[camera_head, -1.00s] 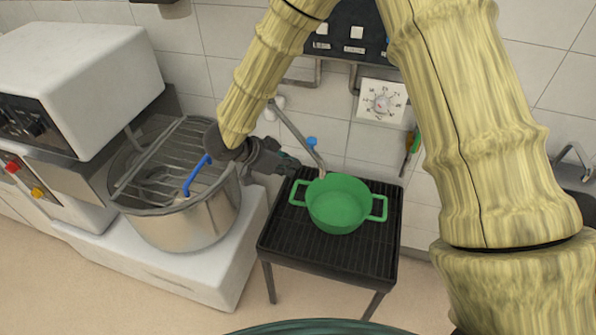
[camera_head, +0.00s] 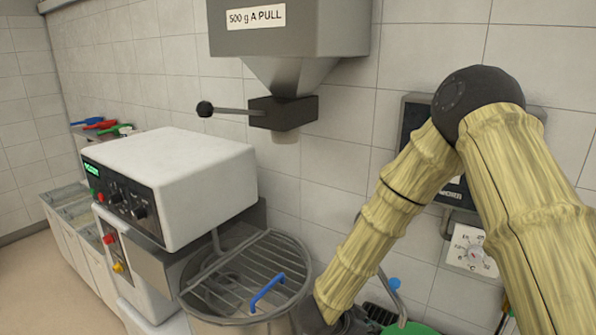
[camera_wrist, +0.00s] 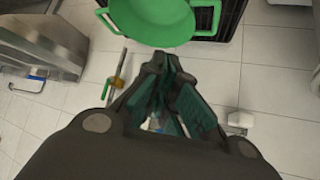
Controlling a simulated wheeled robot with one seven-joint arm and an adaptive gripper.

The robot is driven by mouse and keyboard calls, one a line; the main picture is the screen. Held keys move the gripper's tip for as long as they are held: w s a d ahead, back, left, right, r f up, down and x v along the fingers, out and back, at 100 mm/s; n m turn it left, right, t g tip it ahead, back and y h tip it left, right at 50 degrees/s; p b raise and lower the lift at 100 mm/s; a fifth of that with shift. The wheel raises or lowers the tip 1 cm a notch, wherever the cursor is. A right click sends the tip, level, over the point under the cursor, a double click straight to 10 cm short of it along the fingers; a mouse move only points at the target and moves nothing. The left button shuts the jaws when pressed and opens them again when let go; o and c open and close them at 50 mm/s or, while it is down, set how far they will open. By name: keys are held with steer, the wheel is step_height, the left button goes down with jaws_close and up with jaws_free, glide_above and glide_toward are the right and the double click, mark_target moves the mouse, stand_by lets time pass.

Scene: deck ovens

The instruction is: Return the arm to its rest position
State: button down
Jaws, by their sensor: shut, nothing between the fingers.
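My arm, with a bamboo-like covering, reaches down across the right of the head view. My gripper (camera_wrist: 163,65) is shut and empty in the wrist view, its dark fingers with teal pads drawn together. In the head view only a dark part of it shows at the bottom edge, between the mixer bowl and the green pot. The green pot (camera_wrist: 160,22) lies beyond the fingertips at the top of the wrist view. Only a sliver of the pot (camera_head: 410,328) shows in the head view.
The steel mixer bowl (camera_head: 240,327) with a wire guard and blue handle stands left of my gripper. The white mixer head (camera_head: 175,180) is beside it. A grey hopper (camera_head: 290,35) with a lever hangs on the wall above.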

steer(key=s+d+f+n+y+b, duration=0.1)
steer(key=s+f+n+y, duration=0.15)
steer(key=s+f, duration=0.55)
steer(key=s+d+f+n+y+b, duration=0.15)
steer(key=s+f+n, duration=0.25)
steer(key=f, duration=0.7)
steer(key=s+f+n+g+y, duration=0.2)
steer(key=s+f, duration=0.2)
steer(key=s, duration=0.7)
steer(key=s+d+f+n+g+y+b, duration=0.1)
steer(key=s+f+n+g+y, duration=0.1)
steer(key=s, duration=0.9)
step_height(320, 180, down, 3)
steer(key=shift+s+d+r+n, duration=0.2)
steer(key=shift+d+n, duration=0.1)
steer(key=shift+n, duration=0.35)
steer(key=shift+w, duration=0.1)
